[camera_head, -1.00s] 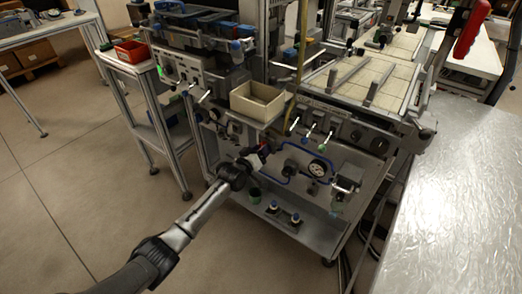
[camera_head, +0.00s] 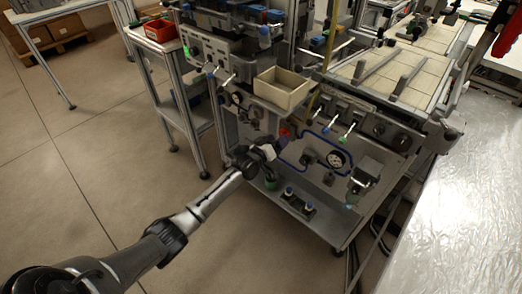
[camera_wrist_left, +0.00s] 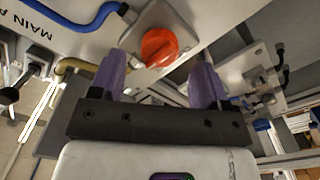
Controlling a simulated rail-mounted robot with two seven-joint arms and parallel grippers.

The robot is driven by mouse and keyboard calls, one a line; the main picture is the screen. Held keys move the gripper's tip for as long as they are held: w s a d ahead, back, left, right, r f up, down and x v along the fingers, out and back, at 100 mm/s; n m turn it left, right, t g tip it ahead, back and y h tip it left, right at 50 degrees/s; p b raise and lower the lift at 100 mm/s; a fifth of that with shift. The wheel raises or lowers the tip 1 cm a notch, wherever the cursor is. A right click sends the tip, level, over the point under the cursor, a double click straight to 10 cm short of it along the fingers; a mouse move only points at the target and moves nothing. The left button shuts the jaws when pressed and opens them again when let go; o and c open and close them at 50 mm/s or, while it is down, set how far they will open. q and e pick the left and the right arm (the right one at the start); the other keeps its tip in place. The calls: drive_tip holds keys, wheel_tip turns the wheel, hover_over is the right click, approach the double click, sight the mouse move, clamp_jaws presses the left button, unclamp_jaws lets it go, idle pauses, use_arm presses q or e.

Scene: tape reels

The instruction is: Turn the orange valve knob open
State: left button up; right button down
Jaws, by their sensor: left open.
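The orange valve knob (camera_wrist_left: 159,47) sits on a grey mounting plate on the machine's panel, in the upper middle of the left wrist view. In the head view the knob shows as a small red-orange spot (camera_head: 285,133) just beyond my left gripper (camera_head: 272,147). In the left wrist view the two purple fingers of my left gripper (camera_wrist_left: 160,82) are spread apart, with the knob ahead of the gap between them. The fingers do not appear to be closed on it. My right gripper is not seen.
A blue hose (camera_wrist_left: 85,20) and a yellowish hose (camera_wrist_left: 75,67) run beside the knob. A pressure gauge (camera_head: 335,159) is to its right on the panel. A beige bin (camera_head: 281,90) sits above. Open floor (camera_head: 90,150) lies to the left.

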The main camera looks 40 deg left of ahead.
use_arm(q)
drive_tip(key=s+p, duration=0.4)
drive_tip(key=s, duration=0.7)
drive_tip(key=shift+s+d, duration=0.15)
drive_tip(key=shift+d, duration=0.1)
